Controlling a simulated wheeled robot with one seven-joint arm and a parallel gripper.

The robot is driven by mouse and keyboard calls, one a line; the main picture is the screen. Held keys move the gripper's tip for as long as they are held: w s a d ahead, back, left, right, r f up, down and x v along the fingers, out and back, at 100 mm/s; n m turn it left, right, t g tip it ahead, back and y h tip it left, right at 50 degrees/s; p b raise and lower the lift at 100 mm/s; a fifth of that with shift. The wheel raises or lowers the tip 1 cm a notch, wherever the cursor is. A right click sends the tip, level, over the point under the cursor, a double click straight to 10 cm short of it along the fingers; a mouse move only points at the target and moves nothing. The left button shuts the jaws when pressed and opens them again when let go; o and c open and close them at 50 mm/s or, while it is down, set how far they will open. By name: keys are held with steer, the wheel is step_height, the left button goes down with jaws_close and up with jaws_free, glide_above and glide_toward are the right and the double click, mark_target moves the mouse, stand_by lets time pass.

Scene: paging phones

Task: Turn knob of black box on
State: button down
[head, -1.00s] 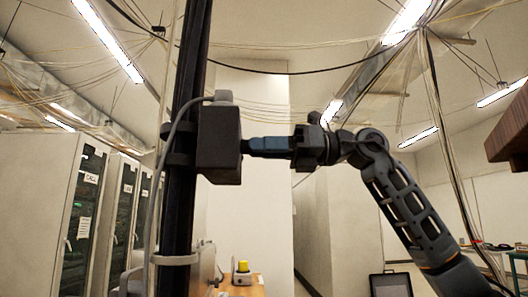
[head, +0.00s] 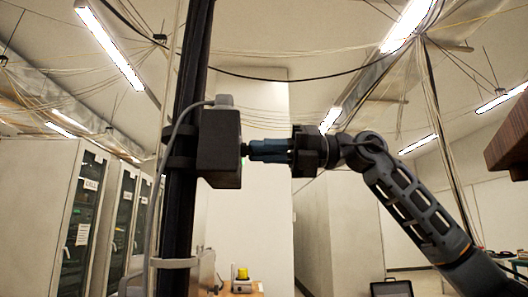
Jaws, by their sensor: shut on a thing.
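The black box (head: 216,155) is clamped to a dark vertical pole (head: 181,150) left of centre in the head view, with a grey cable at its top. Its knob (head: 244,149) sticks out on the right face and is mostly hidden by the fingers. My gripper (head: 252,150) reaches in level from the right, its fingertips at the knob close to the box face. The fingers are shut on the knob. I cannot tell how far the knob is turned.
White cabinets with dark glass doors (head: 92,195) stand at the left. A small yellow-topped device (head: 242,275) sits on a wooden desk below the box. Cables hang from the ceiling. A brown wooden edge (head: 508,140) juts in at the right.

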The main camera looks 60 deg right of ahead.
stand_by(0.3)
steer(key=c, duration=1.2)
jaws_free()
steer(key=shift+o, duration=0.2)
steer(key=b+v, duration=0.1)
steer(key=v, duration=0.6)
steer(key=shift+s+d, duration=0.3)
